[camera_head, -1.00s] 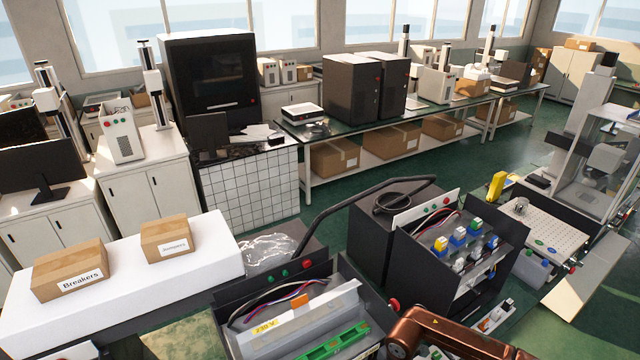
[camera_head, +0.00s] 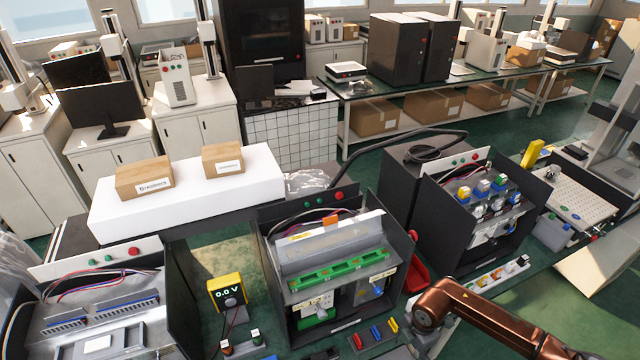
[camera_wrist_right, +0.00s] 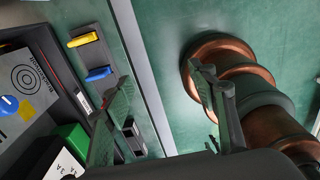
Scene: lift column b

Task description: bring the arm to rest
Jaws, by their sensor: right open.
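My right arm (camera_head: 490,318) is copper-coloured and comes in from the lower right of the head view, bent above the front of the bench. In the right wrist view my right gripper (camera_wrist_right: 168,112) has its two dark fingers well apart with nothing between them. Green floor and a pale edge strip show between and beyond the fingers. A copper, rounded part of an arm fills the right of that view. My left gripper is not in view.
An open cabinet with green terminal strips (camera_head: 340,272) stands left of my right arm, and another cabinet (camera_head: 480,205) stands behind it. Small red, blue and yellow pieces (camera_head: 376,333) lie nearby. A yellow meter (camera_head: 228,292) stands further left. Cardboard boxes (camera_head: 145,178) sit on a white block.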

